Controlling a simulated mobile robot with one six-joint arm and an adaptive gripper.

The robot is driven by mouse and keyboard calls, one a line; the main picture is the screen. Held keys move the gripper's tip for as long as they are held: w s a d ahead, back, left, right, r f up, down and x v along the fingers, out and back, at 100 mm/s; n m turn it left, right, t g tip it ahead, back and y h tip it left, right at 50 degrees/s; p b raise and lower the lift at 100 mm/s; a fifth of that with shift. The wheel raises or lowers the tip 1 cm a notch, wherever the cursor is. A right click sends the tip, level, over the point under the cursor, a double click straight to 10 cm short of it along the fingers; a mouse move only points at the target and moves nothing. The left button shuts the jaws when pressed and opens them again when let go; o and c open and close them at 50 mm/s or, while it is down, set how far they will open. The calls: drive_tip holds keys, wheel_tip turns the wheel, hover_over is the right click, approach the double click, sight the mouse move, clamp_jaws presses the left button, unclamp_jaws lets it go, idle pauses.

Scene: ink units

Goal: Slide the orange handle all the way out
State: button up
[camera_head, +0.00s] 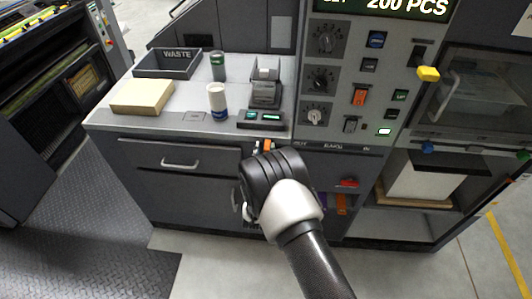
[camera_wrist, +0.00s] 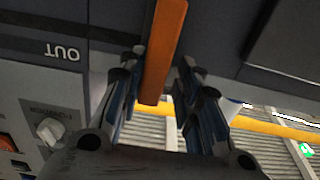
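The orange handle (camera_wrist: 165,45) shows in the wrist view as a long flat bar between the two fingers of my gripper (camera_wrist: 160,62). The fingers are apart, one on each side of the bar. The bar lies close to the left finger, and a gap shows on the right side. In the head view a small orange part (camera_head: 266,146) shows just past my wrist, at the front of the grey machine below the worktop. My wrist hides the fingers and most of the handle there.
The worktop holds a WASTE tray (camera_head: 168,63), a yellowish block (camera_head: 142,97) and a white-and-blue container (camera_head: 217,101). A red handle (camera_head: 347,183) is right of my wrist. The floor at left is clear.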

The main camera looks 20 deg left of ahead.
drive_tip(key=shift+o, duration=0.4)
drive_tip(key=shift+s+d, duration=0.1)
drive_tip(key=v, duration=1.1)
drive_tip(key=shift+s, duration=0.4)
drive_tip(key=shift+w, duration=0.1)
drive_tip(key=w+d+r+m+g+h, duration=0.15)
drive_tip(key=w+d+r, duration=0.25)
drive_tip(key=r, duration=0.4)
drive_tip(key=w+d+r+m+g+y, duration=0.1)
drive_tip(key=w+d+r+g, duration=0.2)
drive_tip(key=r, duration=0.4)
drive_tip(key=s+d+r+g, duration=0.3)
drive_tip(key=s+d+r, duration=0.3)
drive_tip(key=d+r, duration=0.35)
drive_tip(key=s+d+g+h, duration=0.1)
drive_tip(key=s+d, duration=0.5)
drive_tip(key=s, duration=0.2)
drive_tip(key=s+d+r+g+h, duration=0.1)
drive_tip(key=s+d+g, duration=0.1)
drive_tip(key=s+d, duration=0.3)
drive_tip(key=s+d+r+g+h, duration=0.1)
drive_tip(key=s+d, duration=0.5)
drive_tip(key=s, duration=0.7)
drive_tip(key=shift+s+d+r+g+h, duration=0.15)
drive_tip(key=shift+d+r+g+h, duration=0.15)
drive_tip(key=shift+g+h, duration=0.25)
